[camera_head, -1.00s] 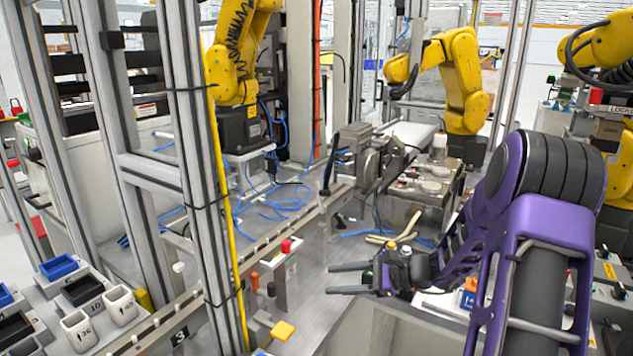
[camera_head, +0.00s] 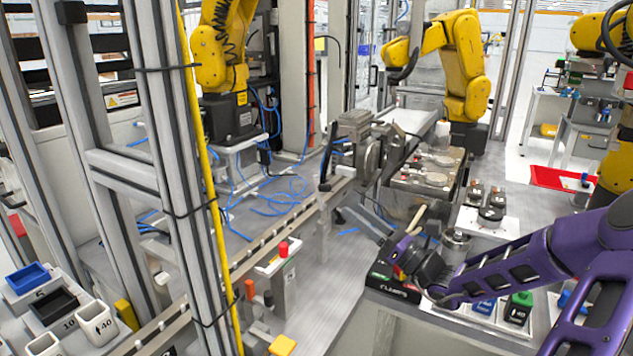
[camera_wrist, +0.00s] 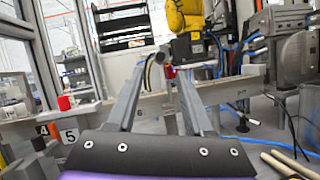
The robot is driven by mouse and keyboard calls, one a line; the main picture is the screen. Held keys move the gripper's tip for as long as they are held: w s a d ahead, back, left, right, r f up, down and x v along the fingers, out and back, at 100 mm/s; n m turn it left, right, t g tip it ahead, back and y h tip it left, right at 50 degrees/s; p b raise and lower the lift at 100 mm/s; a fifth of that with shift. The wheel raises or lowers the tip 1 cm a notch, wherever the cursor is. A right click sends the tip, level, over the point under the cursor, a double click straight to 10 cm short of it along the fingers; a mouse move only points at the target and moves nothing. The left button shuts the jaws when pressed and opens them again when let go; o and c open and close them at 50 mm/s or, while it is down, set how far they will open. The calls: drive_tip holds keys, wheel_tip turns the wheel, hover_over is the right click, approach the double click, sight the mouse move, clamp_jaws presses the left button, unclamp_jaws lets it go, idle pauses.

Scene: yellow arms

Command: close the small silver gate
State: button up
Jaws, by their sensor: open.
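My gripper (camera_head: 352,206) is open and empty in the head view, its two grey fingers pointing up and left toward the rail. In the wrist view my gripper (camera_wrist: 166,68) shows both fingers apart, with nothing between them but background. A small silver upright plate (camera_head: 321,214) stands beside the long rail, left of the fingertips and apart from them. It may be the gate; I cannot tell for sure. I cannot pick out the gate clearly in the wrist view.
The long grey rail (camera_head: 262,240) runs diagonally, with a red-topped post (camera_head: 284,250) before it; the rail (camera_wrist: 240,90) crosses the wrist view. A metal machine block (camera_head: 365,150) stands behind my gripper. A yellow arm (camera_head: 465,75) stands farther back. Grey floor lies between rail and bench.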

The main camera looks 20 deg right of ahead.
sight(317, 180)
drive_tip(key=b+x, duration=0.1)
drive_tip(key=x, duration=1.1)
drive_tip(key=shift+w+a, duration=0.2)
clamp_jaws()
drive_tip(key=shift+d, duration=0.1)
idle(0.8)
